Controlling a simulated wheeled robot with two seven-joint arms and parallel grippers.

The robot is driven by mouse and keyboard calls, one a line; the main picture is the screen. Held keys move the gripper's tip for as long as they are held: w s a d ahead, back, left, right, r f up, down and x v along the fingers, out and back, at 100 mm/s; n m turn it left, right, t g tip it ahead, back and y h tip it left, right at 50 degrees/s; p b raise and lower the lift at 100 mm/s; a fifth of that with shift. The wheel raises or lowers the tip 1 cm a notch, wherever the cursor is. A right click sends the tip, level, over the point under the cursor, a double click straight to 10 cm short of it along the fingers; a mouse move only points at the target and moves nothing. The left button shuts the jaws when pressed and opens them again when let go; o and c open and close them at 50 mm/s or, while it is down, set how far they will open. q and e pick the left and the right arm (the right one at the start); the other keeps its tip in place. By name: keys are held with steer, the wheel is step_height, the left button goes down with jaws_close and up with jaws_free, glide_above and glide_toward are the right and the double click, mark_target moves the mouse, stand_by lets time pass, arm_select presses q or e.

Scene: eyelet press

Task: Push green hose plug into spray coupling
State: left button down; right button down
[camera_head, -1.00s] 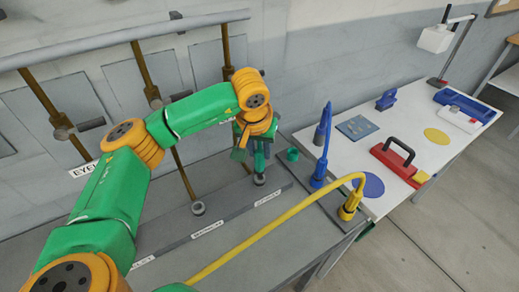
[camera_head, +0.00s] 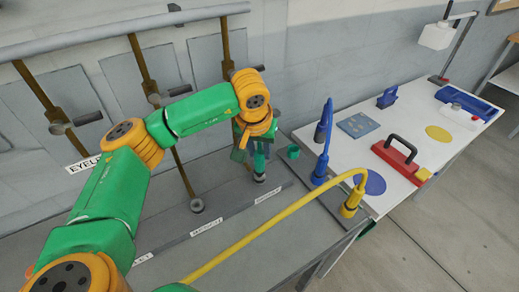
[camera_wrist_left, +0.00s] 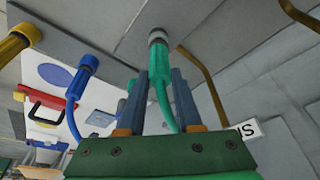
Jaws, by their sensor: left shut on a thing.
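My left gripper (camera_head: 257,157) points down over the back of the bench, shut on the green hose plug (camera_head: 259,163). In the left wrist view the green plug (camera_wrist_left: 160,68) stands between the two fingers (camera_wrist_left: 161,100), its hose curving back toward the palm. Its tip meets a grey ringed coupling (camera_wrist_left: 157,37), which also shows below the gripper in the head view (camera_head: 259,178). They look in line and touching. How deep the plug sits, I cannot tell. The label (camera_head: 267,194) in front of this coupling is too small to read. My right gripper is not in view.
An empty green collar (camera_head: 293,152) stands right of the gripper. Beside it are a blue hose plug (camera_head: 319,175) and a yellow hose plug (camera_head: 351,205) in collars. The yellow hose (camera_head: 265,232) arches across the bench front. Another grey coupling (camera_head: 197,206) stands left.

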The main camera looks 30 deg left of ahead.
arm_select(q)
steer(key=shift+f+b, duration=0.5)
steer(key=shift+f, duration=0.15)
steer(key=c, duration=0.5)
jaws_free()
steer(key=shift+r+p, duration=2.1)
steer(key=shift+r, duration=0.5)
